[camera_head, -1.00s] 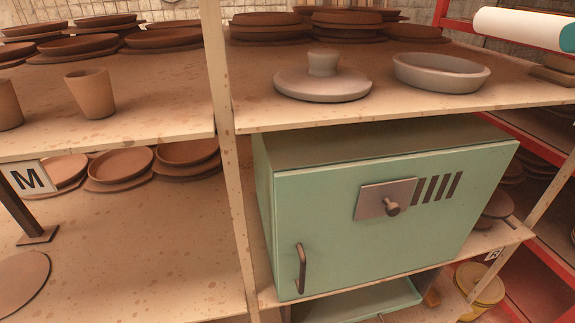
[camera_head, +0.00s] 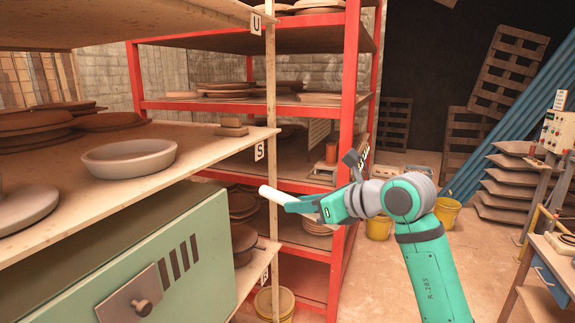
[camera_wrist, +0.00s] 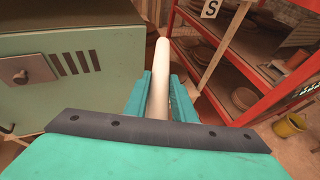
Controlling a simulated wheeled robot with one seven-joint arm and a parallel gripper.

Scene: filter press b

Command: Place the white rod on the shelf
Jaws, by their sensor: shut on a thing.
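The white rod (camera_head: 277,194) is held in my gripper (camera_head: 310,205), pointing left and away from the arm in the head view. In the wrist view the white rod (camera_wrist: 159,85) stands up between the two teal fingers of my gripper (camera_wrist: 160,100), which are shut on it. The near wooden shelf (camera_head: 215,143), with the letter S on its post, is at the left, above the green cabinet. The rod is right of this shelf, lower than its board in the picture, and touches nothing else that I can see. The rod's rear end is hidden by the gripper.
A green cabinet (camera_head: 165,260) is below. A red rack (camera_head: 348,120) stands behind my arm. Yellow buckets (camera_head: 447,212) are on the floor.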

